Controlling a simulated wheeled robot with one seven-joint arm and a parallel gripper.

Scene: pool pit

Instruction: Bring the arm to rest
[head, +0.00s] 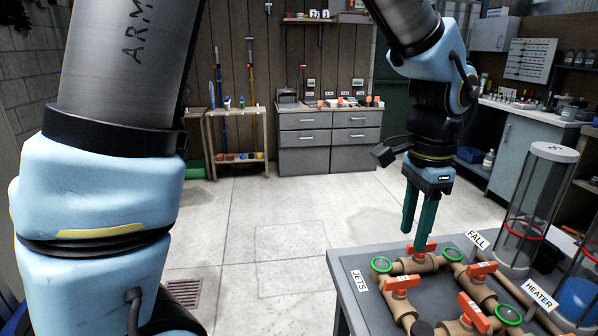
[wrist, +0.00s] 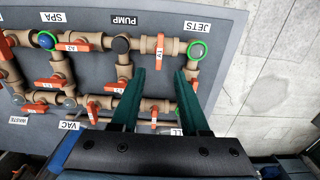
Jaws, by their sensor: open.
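My gripper (head: 418,212) hangs from my arm with its two green fingers pointing down, just above the far edge of the grey valve table (head: 352,308). In the wrist view my gripper (wrist: 161,84) shows its fingers apart with nothing held between them. An orange valve handle (head: 421,248) lies close below the fingertips in the head view; whether they touch it cannot be told. In the wrist view the tan pipework (wrist: 131,88) runs beneath and beyond the fingers.
Several orange-handled valves, green-ringed gauges (head: 381,264) and a JETS label (head: 359,280) fill the table. A clear cylinder (head: 530,210) with a red ring stands at the right. Grey drawers (head: 330,135) and a tool rack (head: 238,150) stand behind. The tiled floor (head: 280,220) between is clear.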

